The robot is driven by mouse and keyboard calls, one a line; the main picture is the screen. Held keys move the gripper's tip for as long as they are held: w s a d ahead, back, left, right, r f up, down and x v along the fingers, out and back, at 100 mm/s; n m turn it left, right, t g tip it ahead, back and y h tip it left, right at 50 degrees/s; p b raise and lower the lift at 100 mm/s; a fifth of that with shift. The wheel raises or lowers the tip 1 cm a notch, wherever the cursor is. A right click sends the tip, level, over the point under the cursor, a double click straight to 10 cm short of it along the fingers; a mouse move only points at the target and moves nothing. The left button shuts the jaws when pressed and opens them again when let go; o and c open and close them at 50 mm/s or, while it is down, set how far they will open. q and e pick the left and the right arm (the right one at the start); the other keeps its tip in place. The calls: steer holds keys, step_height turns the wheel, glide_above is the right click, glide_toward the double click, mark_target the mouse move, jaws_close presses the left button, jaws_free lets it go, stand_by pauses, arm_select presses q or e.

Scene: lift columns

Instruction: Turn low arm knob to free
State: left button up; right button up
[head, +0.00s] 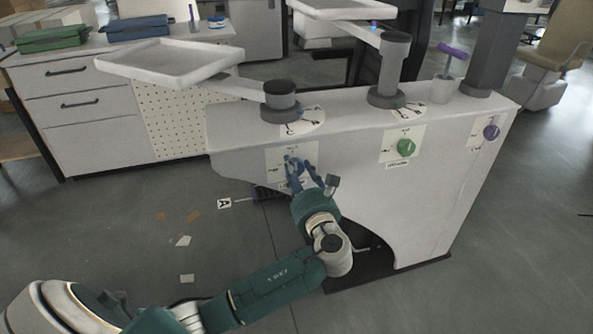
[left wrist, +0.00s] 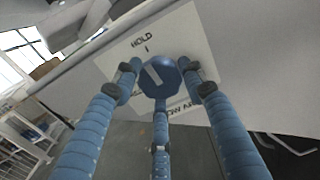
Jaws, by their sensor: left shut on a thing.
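The low arm knob (left wrist: 160,78) is a round blue knob with a pale pointer line. It sits on a white plate (left wrist: 195,38) marked HOLD at the top, with a partly hidden label ending in "OW AR" below. The pointer line aims roughly toward the HOLD tick. My left gripper (head: 297,166) is shut on the knob on the front of the white cabinet, with its blue fingers (left wrist: 160,88) around the knob's sides and below. In the head view the fingers hide most of the knob. The "free" mark cannot be made out. My right gripper is out of view.
A green knob (head: 405,147) and a purple knob (head: 491,132) are farther right on the cabinet (head: 345,190). A white tray arm (head: 170,62) swings out above on a grey post (head: 281,100). Paper scraps (head: 183,240) lie on the open floor at left.

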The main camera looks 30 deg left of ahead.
arm_select(q)
steer(key=shift+f+n+b, duration=0.15)
steer(key=shift+n+b, duration=2.1)
steer(key=shift+n, duration=6.55)
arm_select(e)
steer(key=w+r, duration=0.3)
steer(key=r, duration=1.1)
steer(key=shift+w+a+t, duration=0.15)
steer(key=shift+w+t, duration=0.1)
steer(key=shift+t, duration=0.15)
arm_select(q)
steer(key=o, duration=1.2)
steer(key=shift+c, duration=0.2)
steer(key=shift+s+d, duration=0.1)
